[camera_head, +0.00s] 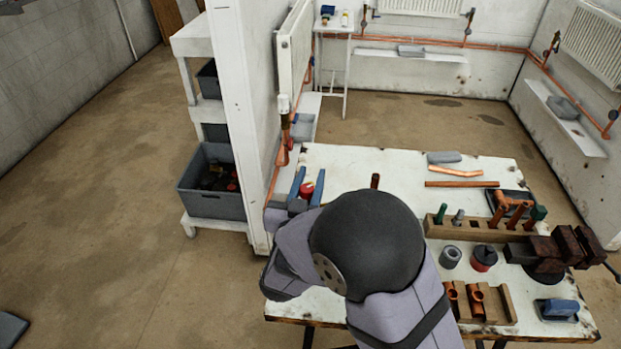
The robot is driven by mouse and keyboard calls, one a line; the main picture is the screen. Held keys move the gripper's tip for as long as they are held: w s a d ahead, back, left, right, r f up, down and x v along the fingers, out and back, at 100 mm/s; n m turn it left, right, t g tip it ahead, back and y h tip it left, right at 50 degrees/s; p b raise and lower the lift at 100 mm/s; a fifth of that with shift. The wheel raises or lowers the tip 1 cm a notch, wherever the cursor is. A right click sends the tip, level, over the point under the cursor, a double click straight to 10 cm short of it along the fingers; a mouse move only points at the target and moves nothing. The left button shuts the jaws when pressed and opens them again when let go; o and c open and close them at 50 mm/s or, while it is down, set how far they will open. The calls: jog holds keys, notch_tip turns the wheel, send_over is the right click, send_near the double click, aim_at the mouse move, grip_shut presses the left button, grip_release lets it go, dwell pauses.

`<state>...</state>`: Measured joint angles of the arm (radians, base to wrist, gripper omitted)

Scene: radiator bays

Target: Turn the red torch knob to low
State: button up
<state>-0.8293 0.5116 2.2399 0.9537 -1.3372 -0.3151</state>
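The red knob (307,190) is a small round red shape at the left edge of the white workbench. It shows between the two blue fingers of my gripper (308,186). The fingers stand apart, one on each side of the knob in the picture. I cannot tell whether either finger touches it. The torch body below the knob is hidden by my gripper and arm. No low or high marking can be made out, so the knob's setting cannot be read.
The white workbench (340,160) holds a vise (560,245), a wooden block with fittings (470,228), a red-and-dark tin (484,258) and copper pipe (462,184). A white partition wall (238,110) and a radiator (295,50) stand close beyond my gripper.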

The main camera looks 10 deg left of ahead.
jog(key=shift+m+h, duration=0.3)
jog(key=shift+h, duration=0.2)
jog(key=shift+s+d+m+g+h+b, duration=0.35)
jog(key=shift+d+m+g+h, duration=0.2)
jog(key=shift+m+g+h, duration=1.6)
jog(key=shift+s+d+m+g+h+b, duration=0.3)
jog(key=shift+s+d+m+g+h, duration=0.2)
jog(key=shift+m+g+h, duration=1.6)
jog(key=shift+s+d+m+g+h+b, duration=0.45)
jog(key=shift+m+g+h, duration=1)
jog(key=shift+h, duration=1.3)
jog(key=shift+w+d, duration=0.1)
jog(key=shift+d, duration=0.05)
jog(key=o, duration=1)
jog(key=shift+o, duration=0.2)
jog(key=shift+r, duration=0.1)
